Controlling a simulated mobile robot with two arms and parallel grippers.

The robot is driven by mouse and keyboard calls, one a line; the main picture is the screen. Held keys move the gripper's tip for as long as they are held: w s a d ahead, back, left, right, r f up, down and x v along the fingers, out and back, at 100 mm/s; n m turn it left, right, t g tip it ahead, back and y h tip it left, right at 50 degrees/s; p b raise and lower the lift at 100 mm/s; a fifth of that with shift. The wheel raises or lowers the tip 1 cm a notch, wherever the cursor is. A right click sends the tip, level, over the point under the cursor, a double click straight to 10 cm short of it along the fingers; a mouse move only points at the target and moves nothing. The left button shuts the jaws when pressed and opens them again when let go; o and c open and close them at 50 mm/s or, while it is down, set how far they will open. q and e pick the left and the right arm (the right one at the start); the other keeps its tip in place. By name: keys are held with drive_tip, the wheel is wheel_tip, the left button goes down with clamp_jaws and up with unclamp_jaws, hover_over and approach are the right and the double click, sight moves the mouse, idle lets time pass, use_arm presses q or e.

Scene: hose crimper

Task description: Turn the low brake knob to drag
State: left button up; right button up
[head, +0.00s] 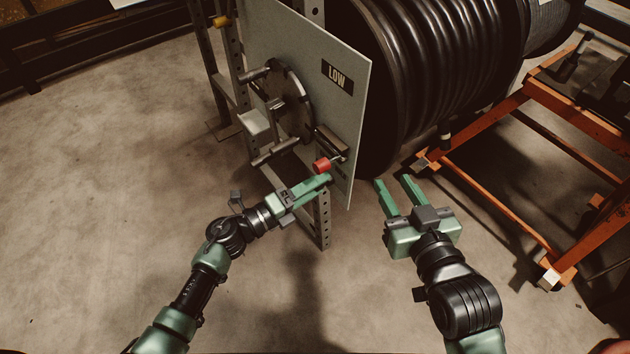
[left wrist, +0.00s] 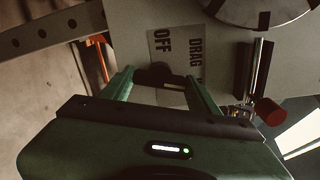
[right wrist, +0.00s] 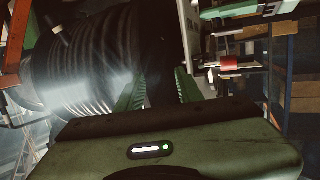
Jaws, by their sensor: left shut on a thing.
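The grey panel (head: 262,45) carries a black LOW sign (head: 337,77). In the left wrist view, a white label (left wrist: 163,48) with DRAG and OFF is on the panel. The dark brake knob (left wrist: 157,74) sits below that label, between the fingers of my left gripper (left wrist: 160,84). My left gripper is shut on it; the fingers hide its sides, and I cannot tell which word it points at. In the head view my left gripper (head: 322,184) is low at the panel, and the knob is hidden. My right gripper (head: 396,188) is open and empty, right of the panel.
A red grip (head: 321,165) on a metal rod is just above my left gripper. An orange frame (head: 520,200) is at the right. The floor in front is clear.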

use_arm(q)
drive_tip(key=shift+n+p, duration=2.75)
drive_tip(key=shift+n, duration=1.75)
use_arm(e)
drive_tip(key=s+d+f+g+h, duration=0.1)
drive_tip(key=s+d+f+g, duration=0.2)
drive_tip(key=s+f+g, duration=0.2)
drive_tip(key=s+d+f+g+h, duration=0.2)
drive_tip(key=s+f+g, duration=0.4)
drive_tip(key=s, duration=0.5)
drive_tip(key=shift+s+d+m+g, duration=0.3)
drive_tip(key=shift+s+d, duration=0.05)
drive_tip(key=shift+d, duration=0.25)
use_arm(q)
drive_tip(key=shift+f, duration=0.1)
drive_tip(key=o, duration=1.4)
drive_tip(key=shift+c, duration=0.2)
drive_tip(key=shift+a, duration=0.1)
